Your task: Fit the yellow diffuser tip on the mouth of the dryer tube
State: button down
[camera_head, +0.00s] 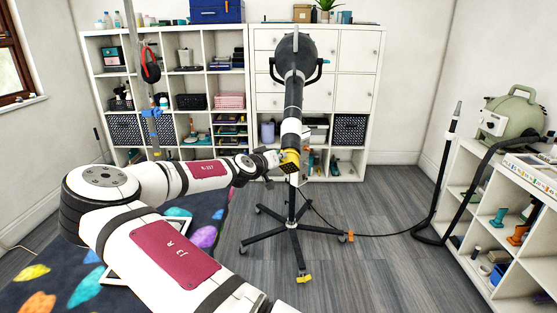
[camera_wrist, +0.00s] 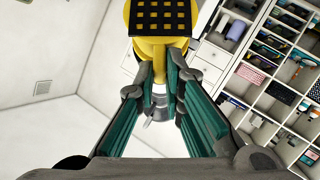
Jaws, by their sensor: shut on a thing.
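The yellow diffuser tip (camera_head: 290,161) shows in the head view at my gripper (camera_head: 275,160). In the wrist view the tip (camera_wrist: 160,48), with its black square grid, is beyond my gripper (camera_wrist: 172,75). The teal-padded fingers are closed on its yellow stem. The black-and-white tube (camera_head: 291,128) hangs from a dark head on a wheeled stand, and its lower end is right above the tip in the head view. The mouth is hidden there, and I cannot tell whether tip and tube touch.
The wheeled stand (camera_head: 292,232) has black spread legs on the grey floor. White shelves (camera_head: 245,110) stand behind it. A green dryer (camera_head: 508,112) with a black hose sits on the low shelf at right. A cable lies on the floor. A patterned rug (camera_head: 60,262) lies at left.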

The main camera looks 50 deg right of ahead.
jog(key=shift+w+d+r, duration=0.15)
jog(key=shift+w+d, duration=0.1)
jog(key=c, duration=1.6)
grip_release()
jog(key=shift+a, duration=0.1)
jog(key=v, duration=1.1)
jog(key=shift+a+r, duration=0.2)
jog(key=shift+a, duration=0.15)
